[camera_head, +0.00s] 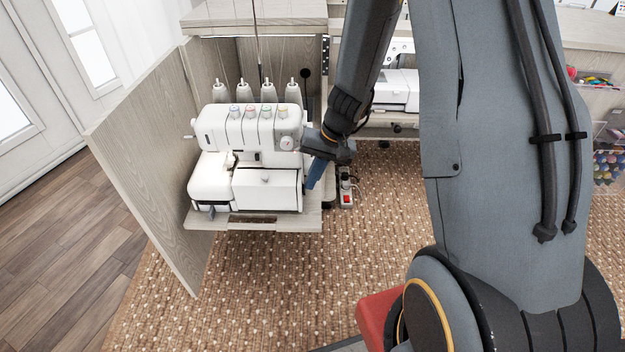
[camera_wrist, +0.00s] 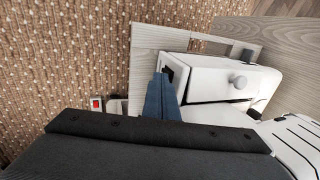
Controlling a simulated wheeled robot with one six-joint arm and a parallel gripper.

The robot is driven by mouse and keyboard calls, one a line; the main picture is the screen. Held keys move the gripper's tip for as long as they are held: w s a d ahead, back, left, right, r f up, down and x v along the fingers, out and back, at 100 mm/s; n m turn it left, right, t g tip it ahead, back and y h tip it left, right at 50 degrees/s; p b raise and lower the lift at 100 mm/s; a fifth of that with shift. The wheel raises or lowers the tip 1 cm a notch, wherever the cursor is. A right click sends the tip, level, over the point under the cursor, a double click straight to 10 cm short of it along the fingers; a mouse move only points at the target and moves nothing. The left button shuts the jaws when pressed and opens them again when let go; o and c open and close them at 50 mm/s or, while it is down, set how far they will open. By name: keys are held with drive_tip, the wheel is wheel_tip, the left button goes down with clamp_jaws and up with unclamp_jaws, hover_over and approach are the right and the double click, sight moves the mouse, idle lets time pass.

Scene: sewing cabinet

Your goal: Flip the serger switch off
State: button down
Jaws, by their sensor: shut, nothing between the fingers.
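The white serger (camera_head: 246,150) stands on a pull-out shelf of the cabinet, with several thread cones behind it. It also shows in the wrist view (camera_wrist: 215,80). My gripper (camera_head: 312,178) is at the serger's right side, its blue fingers pointing down. In the wrist view the blue fingers (camera_wrist: 160,92) are together with nothing between them, close beside the machine's end face. A dark patch (camera_wrist: 168,73) shows on that face by the fingertips; I cannot tell whether it is the switch. Whether the fingers touch the machine is unclear. The switch's position cannot be made out.
A power strip with a red switch (camera_head: 346,198) lies on the carpet right of the shelf; it also shows in the wrist view (camera_wrist: 97,103). The open cabinet door (camera_head: 150,150) stands at the left. Another white machine (camera_head: 397,92) sits behind my arm. Carpet in front is clear.

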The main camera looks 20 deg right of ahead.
drive_tip(key=s+d+r+p, duration=0.2)
drive_tip(key=d+r+p, duration=0.1)
drive_tip(key=d+r, duration=0.4)
wheel_tip(320, 180, up, 3)
drive_tip(key=shift+f, duration=0.1)
drive_tip(key=shift+s, duration=0.1)
idle(0.4)
drive_tip(key=shift+s+d+f+p, duration=0.1)
drive_tip(key=shift+s+f+p, duration=0.15)
drive_tip(key=shift+f+p, duration=0.5)
